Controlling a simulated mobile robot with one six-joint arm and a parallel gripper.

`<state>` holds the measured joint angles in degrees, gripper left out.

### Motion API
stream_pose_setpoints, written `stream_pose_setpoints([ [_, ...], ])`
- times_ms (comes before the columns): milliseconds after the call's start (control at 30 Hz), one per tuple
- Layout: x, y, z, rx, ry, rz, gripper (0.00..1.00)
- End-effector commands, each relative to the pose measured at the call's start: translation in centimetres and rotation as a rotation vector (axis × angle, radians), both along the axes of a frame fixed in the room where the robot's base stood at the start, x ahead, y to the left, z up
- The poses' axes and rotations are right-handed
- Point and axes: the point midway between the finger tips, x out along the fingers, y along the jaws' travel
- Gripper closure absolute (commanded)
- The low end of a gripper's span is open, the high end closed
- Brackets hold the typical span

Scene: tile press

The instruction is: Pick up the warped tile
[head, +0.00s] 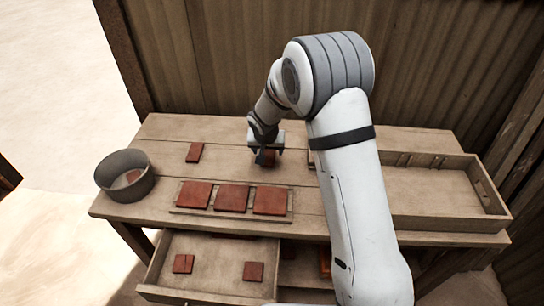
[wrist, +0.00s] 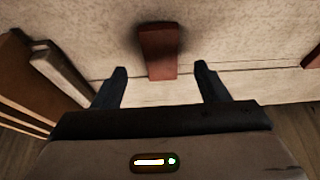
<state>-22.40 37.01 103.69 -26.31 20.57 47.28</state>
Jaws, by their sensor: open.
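My gripper (head: 265,152) is over the back middle of the bench with its jaws open. A small red-brown tile (head: 268,158) is at the gripper, partly hidden by it in the head view. In the wrist view this tile (wrist: 157,45) lies ahead of and between the two spread fingertips (wrist: 159,70), with a gap on each side. It is long and narrow there, with a dark shadow around its far end. I cannot tell from these views whether it is warped, or whether the fingers reach down to its height.
Three square tiles (head: 232,197) sit in a rack. Another tile (head: 194,152) lies behind it. A round bin (head: 123,187) at left holds a piece. The open drawer (head: 217,279) holds two tiles. A shallow wooden tray (head: 480,212) is at right. A wall stands behind the bench.

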Motion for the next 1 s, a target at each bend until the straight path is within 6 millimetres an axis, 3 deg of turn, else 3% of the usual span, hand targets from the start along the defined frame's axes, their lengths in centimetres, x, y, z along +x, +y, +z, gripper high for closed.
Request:
stream_pose_setpoints([
  [300, 1.4, 0.1, -3.6, -0.002, 0.002, 0.001, 0.33],
  [667, 1.7, 0.1, -4.4, 0.0, 0.0, 0.002, 0.33],
  [1000, 1.7, 0.2, -4.4, 0.0, 0.0, 0.003, 0.61],
])
